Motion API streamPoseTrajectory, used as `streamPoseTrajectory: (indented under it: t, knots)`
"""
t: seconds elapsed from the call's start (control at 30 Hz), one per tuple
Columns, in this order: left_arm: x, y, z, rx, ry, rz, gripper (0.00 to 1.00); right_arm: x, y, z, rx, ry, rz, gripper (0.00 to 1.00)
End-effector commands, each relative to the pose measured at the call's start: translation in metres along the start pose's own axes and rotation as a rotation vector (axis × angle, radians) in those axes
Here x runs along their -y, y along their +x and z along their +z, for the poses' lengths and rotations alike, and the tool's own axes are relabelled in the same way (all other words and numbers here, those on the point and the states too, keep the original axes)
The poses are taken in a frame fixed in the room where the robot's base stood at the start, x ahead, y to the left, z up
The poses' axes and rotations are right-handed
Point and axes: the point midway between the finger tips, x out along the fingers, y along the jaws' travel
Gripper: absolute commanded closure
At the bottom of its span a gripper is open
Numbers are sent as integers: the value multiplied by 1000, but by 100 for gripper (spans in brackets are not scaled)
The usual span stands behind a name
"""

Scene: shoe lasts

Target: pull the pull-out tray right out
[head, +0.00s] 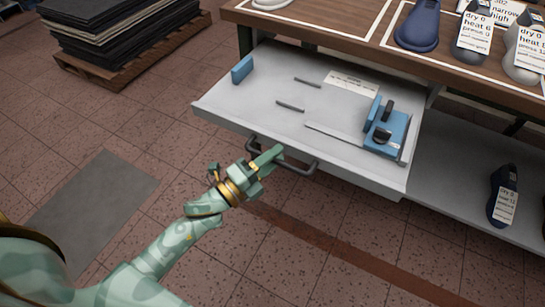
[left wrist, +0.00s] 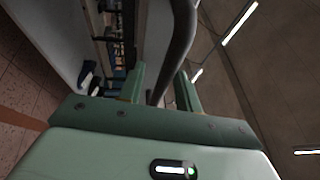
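The pull-out tray (head: 240,103) is a light grey board that sticks out from under the wooden bench top in the head view. A dark bar handle (head: 302,170) runs along its front edge. My left gripper (head: 266,160) is at the left part of this handle. In the left wrist view, the handle (left wrist: 181,45) passes between the two fingers of my left gripper (left wrist: 161,90). The fingers stand apart, with gaps seen beside the bar. My right gripper is not in view.
On the tray are a blue block (head: 242,69), a blue clamp-like fixture (head: 386,132) and a label (head: 352,82). Shoe lasts with tags stand on the bench top (head: 330,22). A lower shelf (head: 450,180) holds a dark last (head: 503,190). The tiled floor before the tray is clear.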

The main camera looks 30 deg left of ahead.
Motion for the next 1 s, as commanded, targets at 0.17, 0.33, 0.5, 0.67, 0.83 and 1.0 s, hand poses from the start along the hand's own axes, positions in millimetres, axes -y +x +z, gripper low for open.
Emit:
streamPoseTrajectory:
  t: [0.17,0.33,0.5,0.67,0.83,1.0]
  knots:
    - [1,0,0,0,0,-1,66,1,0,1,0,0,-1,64]
    - [1,-2,0,0,0,-1,66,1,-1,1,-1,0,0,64]
    - [1,-26,0,0,-1,1,66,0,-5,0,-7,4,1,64]
    - [1,-70,0,1,-2,4,66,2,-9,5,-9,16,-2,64]
    - [1,-115,0,1,-1,2,66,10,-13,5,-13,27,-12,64]
    - [0,-147,0,0,-1,2,66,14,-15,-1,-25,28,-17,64]
